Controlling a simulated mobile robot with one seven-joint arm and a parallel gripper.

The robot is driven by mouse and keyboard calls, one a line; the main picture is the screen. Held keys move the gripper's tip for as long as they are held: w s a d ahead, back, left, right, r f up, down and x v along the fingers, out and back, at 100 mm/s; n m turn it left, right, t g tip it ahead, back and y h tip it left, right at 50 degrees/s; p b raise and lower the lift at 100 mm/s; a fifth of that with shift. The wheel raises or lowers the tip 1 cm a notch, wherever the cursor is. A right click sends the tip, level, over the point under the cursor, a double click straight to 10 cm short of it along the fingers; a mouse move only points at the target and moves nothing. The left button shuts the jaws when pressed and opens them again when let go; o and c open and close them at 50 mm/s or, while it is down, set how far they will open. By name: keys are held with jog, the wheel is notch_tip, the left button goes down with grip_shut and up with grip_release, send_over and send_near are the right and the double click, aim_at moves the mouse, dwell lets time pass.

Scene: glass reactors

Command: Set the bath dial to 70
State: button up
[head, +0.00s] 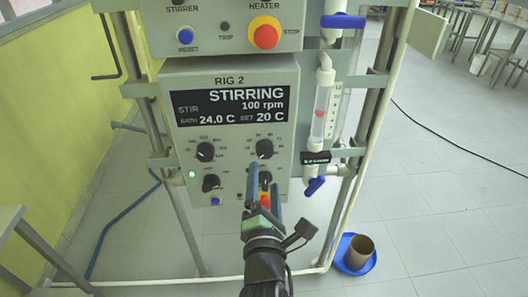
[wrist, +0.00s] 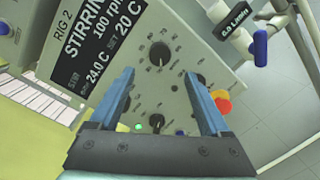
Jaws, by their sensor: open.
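The RIG 2 panel (head: 232,84) has a display (head: 234,104) reading STIRRING, 100 rpm, bath 24.0 C, set 20 C. Its upper right black dial (head: 264,149) has a numbered scale; in the wrist view this dial (wrist: 160,54) sits just beyond the fingertips. I cannot read the dial names or its exact setting. My gripper (head: 263,186) is open and empty in front of the panel's lower right, its fingers partly covering the lower right dial (head: 265,178). In the wrist view the blue fingers (wrist: 160,76) stand apart, with no dial visibly held between them.
The upper left dial (head: 204,152) and lower left dial (head: 211,183) are close by, with a lit green lamp (head: 192,174). A red button (wrist: 222,105) is near the right finger. Glassware with blue valves (head: 315,186) stands right of the panel. A red stop button (head: 265,37) is above.

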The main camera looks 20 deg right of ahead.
aim_at(265, 153)
jog(key=x, duration=0.8)
jog(key=shift+w+d, duration=0.15)
jog(key=shift+w, duration=0.2)
jog(key=shift+p, duration=0.3)
grip_shut()
